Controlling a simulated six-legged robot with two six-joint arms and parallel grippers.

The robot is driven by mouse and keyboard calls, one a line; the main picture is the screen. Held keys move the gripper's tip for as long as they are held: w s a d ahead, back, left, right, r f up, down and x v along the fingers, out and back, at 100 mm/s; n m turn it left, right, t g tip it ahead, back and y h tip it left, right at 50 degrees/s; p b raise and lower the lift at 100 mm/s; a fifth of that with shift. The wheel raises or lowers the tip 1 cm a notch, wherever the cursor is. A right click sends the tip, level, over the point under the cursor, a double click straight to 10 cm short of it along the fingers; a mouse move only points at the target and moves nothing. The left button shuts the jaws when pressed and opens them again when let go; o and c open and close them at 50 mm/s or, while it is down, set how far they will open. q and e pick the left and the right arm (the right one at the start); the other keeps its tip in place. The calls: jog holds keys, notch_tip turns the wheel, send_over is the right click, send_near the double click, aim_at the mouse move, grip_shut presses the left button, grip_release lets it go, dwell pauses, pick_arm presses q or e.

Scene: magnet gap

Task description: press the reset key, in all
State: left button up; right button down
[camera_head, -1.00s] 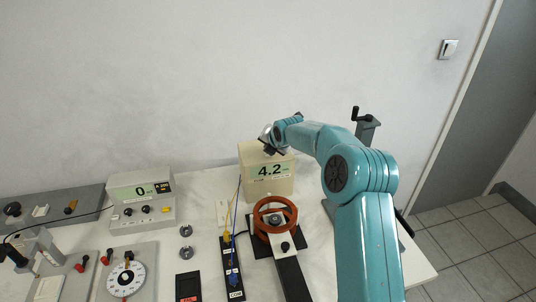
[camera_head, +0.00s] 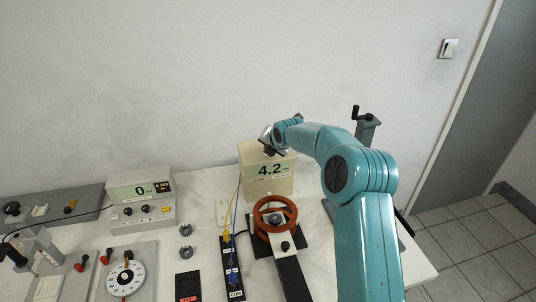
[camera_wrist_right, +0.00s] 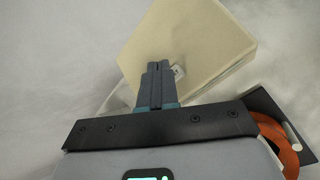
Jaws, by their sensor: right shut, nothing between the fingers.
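A cream box with a display reading 4.2 (camera_head: 266,188) stands at the back of the table. Its cream face also fills the upper part of the right wrist view (camera_wrist_right: 190,35). A small pale key-like piece (camera_wrist_right: 178,70) sits on that face; I cannot read any mark on it. My right gripper (camera_head: 271,147) is over the top of the box. In the right wrist view its fingers (camera_wrist_right: 158,67) are together and empty, with their tips just left of the small piece. Whether they touch the box is unclear. My left gripper is not in view.
An orange ring coil (camera_head: 290,213) stands in front of the box. A grey crank stand (camera_head: 366,131) is behind my right arm.

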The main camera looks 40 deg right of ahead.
jog(key=shift+f, duration=0.6)
dwell(0.8)
jog(key=shift+r, duration=0.15)
jog(key=shift+r+p, duration=0.5)
jog(key=shift+r, duration=0.25)
jog(key=shift+r, duration=0.1)
notch_tip(320, 180, up, 5)
jog(key=p, duration=0.4)
dwell(0.8)
